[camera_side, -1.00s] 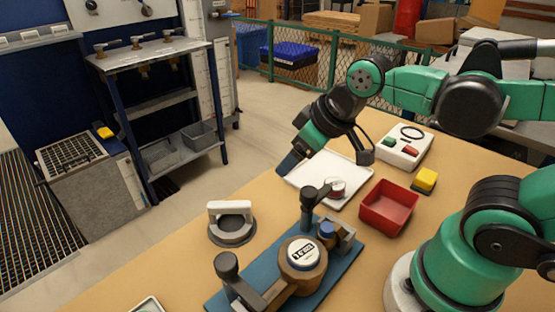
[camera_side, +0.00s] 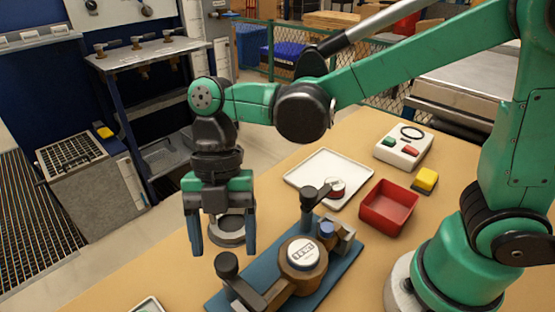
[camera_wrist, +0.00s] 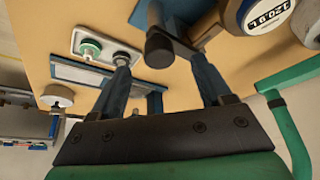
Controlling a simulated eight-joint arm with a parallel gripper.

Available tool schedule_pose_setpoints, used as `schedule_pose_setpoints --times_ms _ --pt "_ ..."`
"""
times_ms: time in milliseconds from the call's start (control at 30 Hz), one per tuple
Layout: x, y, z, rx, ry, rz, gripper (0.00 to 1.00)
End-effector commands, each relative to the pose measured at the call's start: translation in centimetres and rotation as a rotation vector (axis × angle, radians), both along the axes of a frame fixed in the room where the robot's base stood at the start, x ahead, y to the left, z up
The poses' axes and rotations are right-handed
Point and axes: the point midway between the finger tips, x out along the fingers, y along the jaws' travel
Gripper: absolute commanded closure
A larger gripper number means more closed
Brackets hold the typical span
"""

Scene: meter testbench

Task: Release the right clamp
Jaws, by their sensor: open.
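A round meter (camera_side: 302,254) with a white dial sits in a brown holder on a blue base plate (camera_side: 346,263). It also shows at the top right of the wrist view (camera_wrist: 262,14). One clamp with a black knob (camera_side: 227,265) stands at the plate's near-left end; another upright black handle (camera_side: 309,197) stands at its far end. I cannot tell for certain which is the right clamp. My gripper (camera_side: 222,247) points down, open and empty, around or above the near clamp. In the wrist view a black clamp knob (camera_wrist: 160,47) shows between the fingertips (camera_wrist: 161,64); contact is not visible.
A white tray (camera_side: 305,178), red bin (camera_side: 389,208), yellow block (camera_side: 425,179) and button box (camera_side: 404,146) lie farther back. A flat framed item (camera_side: 148,305) is at the front edge.

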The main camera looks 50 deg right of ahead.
Motion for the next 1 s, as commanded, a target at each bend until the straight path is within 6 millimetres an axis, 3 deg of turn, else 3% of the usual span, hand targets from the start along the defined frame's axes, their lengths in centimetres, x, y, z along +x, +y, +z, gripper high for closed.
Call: schedule_pose_setpoints --times_ms 200,533,567,800,1000 --pt "-0.5 0.6 -2.0 0.000 -0.002 -0.002 0.28" --pt "-0.7 0.7 -2.4 0.000 -0.002 -0.004 0.28" --pt "-0.7 0.7 -2.4 0.000 -0.001 -0.004 0.34" --pt "-0.7 0.7 -2.3 -0.001 -0.002 -0.004 1.00" --pt "-0.7 0.7 -2.3 0.000 -0.001 -0.011 1.00"
